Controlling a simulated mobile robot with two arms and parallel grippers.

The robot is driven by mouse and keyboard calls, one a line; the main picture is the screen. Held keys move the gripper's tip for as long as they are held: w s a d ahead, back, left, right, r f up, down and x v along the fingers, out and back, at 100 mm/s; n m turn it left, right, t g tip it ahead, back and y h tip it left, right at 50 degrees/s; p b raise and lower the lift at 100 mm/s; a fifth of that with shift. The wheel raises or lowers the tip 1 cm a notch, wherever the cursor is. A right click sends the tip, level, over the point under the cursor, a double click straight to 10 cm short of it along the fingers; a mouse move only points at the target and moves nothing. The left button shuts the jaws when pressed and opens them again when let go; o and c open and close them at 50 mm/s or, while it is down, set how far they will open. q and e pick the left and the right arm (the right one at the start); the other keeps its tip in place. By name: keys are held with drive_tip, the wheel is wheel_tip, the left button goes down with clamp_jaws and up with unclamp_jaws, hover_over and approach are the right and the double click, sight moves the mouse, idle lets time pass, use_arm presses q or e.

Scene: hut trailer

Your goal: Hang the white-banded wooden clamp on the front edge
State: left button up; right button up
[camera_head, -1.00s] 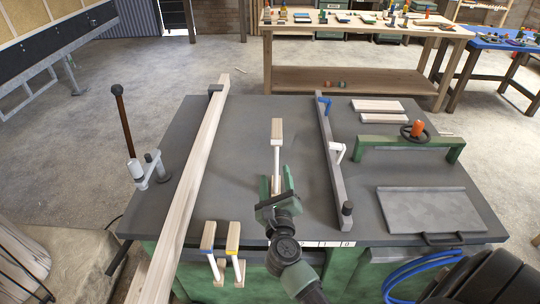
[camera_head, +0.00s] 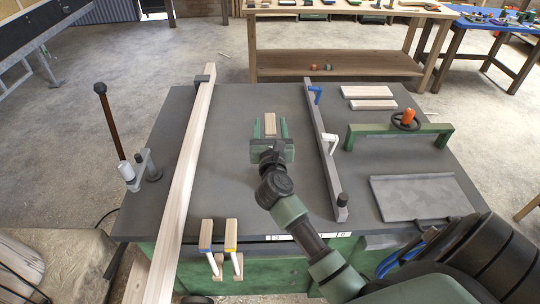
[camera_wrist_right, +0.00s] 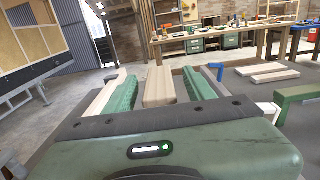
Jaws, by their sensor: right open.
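The wooden clamp (camera_head: 270,124) lies on the dark grey bench top (camera_head: 232,150), its pale wooden end showing between the fingers. Its white shaft is hidden under my right gripper, and I cannot make out its band. My right gripper (camera_head: 270,130) is open, one green finger on each side of the wooden end. The right wrist view shows the clamp's wooden block (camera_wrist_right: 158,85) between the two fingers, with a gap on each side. The front edge (camera_head: 290,238) is nearer to me, with a blue-banded clamp (camera_head: 206,236) and a yellow-banded clamp (camera_head: 231,236) hanging on it. My left gripper is out of view.
A long wooden beam (camera_head: 195,140) crosses the bench at left. A grey bar (camera_head: 322,150) with blue and white handles lies right of my gripper. Farther right are a green bridge (camera_head: 385,129), wooden blocks (camera_head: 370,98) and a grey tray (camera_head: 420,195). The bench between beam and bar is mostly clear.

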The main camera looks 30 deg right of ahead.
clamp_jaws()
idle(1.5)
